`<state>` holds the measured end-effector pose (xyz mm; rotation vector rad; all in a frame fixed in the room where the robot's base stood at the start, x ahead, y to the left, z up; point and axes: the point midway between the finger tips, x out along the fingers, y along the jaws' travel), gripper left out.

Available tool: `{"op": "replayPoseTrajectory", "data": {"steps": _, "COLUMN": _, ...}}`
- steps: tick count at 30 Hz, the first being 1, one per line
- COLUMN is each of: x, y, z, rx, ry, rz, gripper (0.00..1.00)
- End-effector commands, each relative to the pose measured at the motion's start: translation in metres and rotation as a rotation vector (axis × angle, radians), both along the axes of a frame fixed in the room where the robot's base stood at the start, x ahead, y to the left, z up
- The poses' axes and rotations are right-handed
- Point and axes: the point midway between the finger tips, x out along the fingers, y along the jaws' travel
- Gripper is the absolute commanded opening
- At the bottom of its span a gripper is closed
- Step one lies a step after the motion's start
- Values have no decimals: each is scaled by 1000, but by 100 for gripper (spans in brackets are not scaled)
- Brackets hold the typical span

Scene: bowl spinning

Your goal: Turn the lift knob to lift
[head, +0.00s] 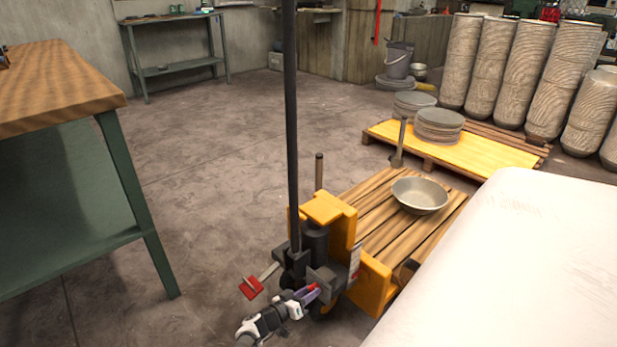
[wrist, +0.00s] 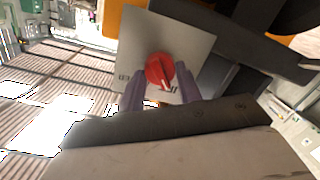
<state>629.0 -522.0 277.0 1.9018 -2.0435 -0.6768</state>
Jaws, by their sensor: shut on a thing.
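The lift knob (wrist: 158,68) is a round red dial on a pale square plate (wrist: 137,45). In the wrist view its white pointer mark faces down and slightly right, near lettering partly hidden at the plate's lower edge. My gripper (wrist: 161,84) has its two purple fingers on either side of the knob, shut on it. In the head view my gripper (head: 308,294) is at the black and orange pallet lifter (head: 322,212). There the knob is small and mostly hidden by the fingers.
A red pedal (head: 251,288) sticks out left of the lifter. The lifter's wooden pallet (head: 377,215) carries a metal bowl (head: 420,195). A workbench (head: 60,92) stands at left, a large white surface (head: 510,265) at right.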

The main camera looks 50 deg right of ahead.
Motion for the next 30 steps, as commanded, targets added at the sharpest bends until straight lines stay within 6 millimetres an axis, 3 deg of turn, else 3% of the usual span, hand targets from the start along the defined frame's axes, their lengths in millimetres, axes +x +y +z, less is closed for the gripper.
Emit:
{"op": "replayPoseTrajectory", "data": {"steps": 21, "x": 1, "y": 0, "z": 0, "rx": 8, "ry": 74, "rz": 2, "gripper": 12}}
{"op": "replayPoseTrajectory", "data": {"steps": 22, "x": 1, "y": 0, "z": 0, "rx": 8, "ry": 74, "rz": 2, "gripper": 37}}
{"op": "replayPoseTrajectory", "data": {"steps": 26, "x": 1, "y": 0, "z": 0, "rx": 8, "ry": 73, "rz": 1, "gripper": 54}}
{"op": "replayPoseTrajectory", "data": {"steps": 30, "x": 1, "y": 0, "z": 0, "rx": 8, "ry": 73, "rz": 1, "gripper": 56}}
